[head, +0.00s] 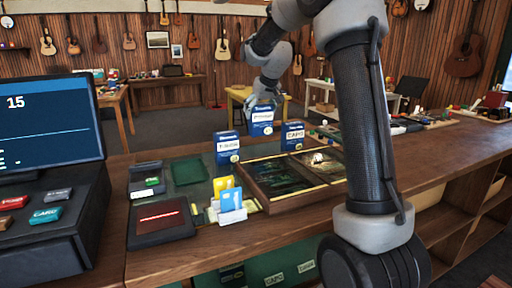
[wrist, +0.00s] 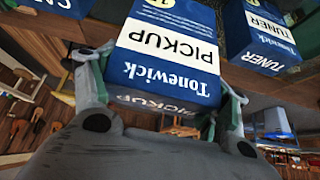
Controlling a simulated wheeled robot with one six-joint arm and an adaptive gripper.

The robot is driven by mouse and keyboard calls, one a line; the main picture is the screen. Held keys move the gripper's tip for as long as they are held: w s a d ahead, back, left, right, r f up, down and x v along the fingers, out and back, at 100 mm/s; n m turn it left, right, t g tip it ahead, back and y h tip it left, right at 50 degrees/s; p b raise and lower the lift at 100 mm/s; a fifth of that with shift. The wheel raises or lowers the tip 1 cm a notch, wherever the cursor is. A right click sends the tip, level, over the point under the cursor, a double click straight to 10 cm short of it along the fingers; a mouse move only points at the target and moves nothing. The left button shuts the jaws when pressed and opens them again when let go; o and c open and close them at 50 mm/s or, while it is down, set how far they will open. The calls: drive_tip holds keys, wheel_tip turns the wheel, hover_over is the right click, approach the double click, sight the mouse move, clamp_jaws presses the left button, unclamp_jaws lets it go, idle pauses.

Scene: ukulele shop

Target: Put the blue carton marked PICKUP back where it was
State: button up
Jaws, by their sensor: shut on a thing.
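The blue carton marked PICKUP (wrist: 168,50) fills the middle of the wrist view, its label upside down there. My gripper (wrist: 165,100) is shut on it, with one finger on each side. In the head view my gripper (head: 264,104) comes down from above onto the carton's top, and the carton (head: 262,128) sits between two similar ones and higher in the picture. I cannot tell whether its base touches the counter. The blue TUNER carton (head: 227,156) is to its left and the blue CAPO carton (head: 292,142) to its right; their bases stand on the counter.
A wooden tray with dark compartments (head: 262,197) lies in front of the cartons. A monitor (head: 45,125) stands at the far left of the counter (head: 290,235).

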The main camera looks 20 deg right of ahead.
sight(260, 131)
wheel_tip(260, 131, down, 9)
drive_tip(key=shift+f, duration=0.1)
idle(0.3)
drive_tip(key=o, duration=1.4)
drive_tip(key=shift+f, duration=0.1)
drive_tip(key=shift+s+r, duration=0.2)
drive_tip(key=shift+r, duration=0.3)
drive_tip(key=v, duration=1)
drive_tip(key=shift+s+r, duration=0.25)
drive_tip(key=shift+r, duration=0.05)
drive_tip(key=s+a+r+g, duration=0.1)
drive_tip(key=s, duration=0.9)
drive_tip(key=s+a+r, duration=0.1)
drive_tip(key=s+r, duration=0.1)
drive_tip(key=s, duration=0.8)
drive_tip(key=shift+g, duration=0.7)
drive_tip(key=s+f, duration=0.1)
drive_tip(key=s, duration=0.4)
drive_tip(key=s+f, duration=0.2)
drive_tip(key=s, duration=0.4)
drive_tip(key=s+a+f, duration=0.1)
drive_tip(key=s+f, duration=0.1)
drive_tip(key=s, duration=0.4)
drive_tip(key=shift+s+f, duration=0.1)
drive_tip(key=shift+f, duration=0.15)
